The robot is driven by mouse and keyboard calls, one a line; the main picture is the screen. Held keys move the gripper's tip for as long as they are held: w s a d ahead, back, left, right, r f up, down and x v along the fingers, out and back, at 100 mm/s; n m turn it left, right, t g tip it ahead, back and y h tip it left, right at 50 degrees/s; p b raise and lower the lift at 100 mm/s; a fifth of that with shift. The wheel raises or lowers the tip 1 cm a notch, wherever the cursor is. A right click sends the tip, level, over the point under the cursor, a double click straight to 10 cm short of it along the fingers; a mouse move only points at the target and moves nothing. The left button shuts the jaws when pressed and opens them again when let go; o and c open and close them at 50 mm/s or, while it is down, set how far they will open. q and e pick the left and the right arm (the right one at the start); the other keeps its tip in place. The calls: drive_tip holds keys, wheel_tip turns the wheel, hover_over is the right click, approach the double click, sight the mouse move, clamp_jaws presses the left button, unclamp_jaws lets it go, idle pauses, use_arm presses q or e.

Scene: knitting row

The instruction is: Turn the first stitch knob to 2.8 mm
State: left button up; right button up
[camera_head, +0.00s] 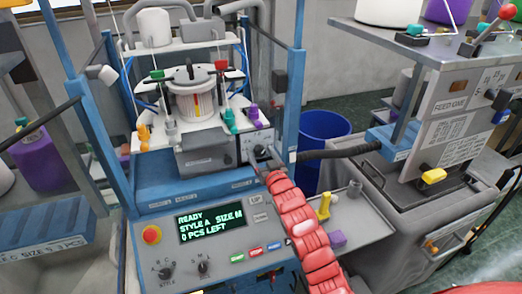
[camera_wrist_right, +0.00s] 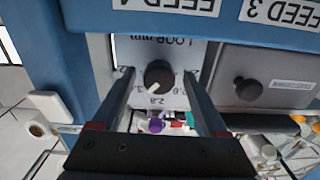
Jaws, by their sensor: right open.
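The first stitch knob (camera_wrist_right: 159,78) is a round black knob on a light plate marked "LOOP mm", upside down in the right wrist view. Its white pointer line points down and slightly left in that view, near the "2.8" mark; the exact setting is hard to read. In the head view the knob (camera_head: 261,152) is small, on the front of the knitting machine. My right gripper (camera_wrist_right: 157,71) is open, with one finger on each side of the knob; I cannot tell whether they touch it. In the head view the red-sleeved arm ends at the plate. My left gripper is not in view.
A second dark knob (camera_wrist_right: 248,89) sits on the grey panel beside the plate. A control panel with a green display (camera_head: 212,223) and a red button (camera_head: 151,235) is below. A blue bin (camera_head: 322,128) and a grey cart with a tray (camera_head: 365,215) stand to the right.

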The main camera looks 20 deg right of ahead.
drive_tip(key=shift+w+f, duration=0.1)
drive_tip(key=shift+w, duration=0.3)
clamp_jaws()
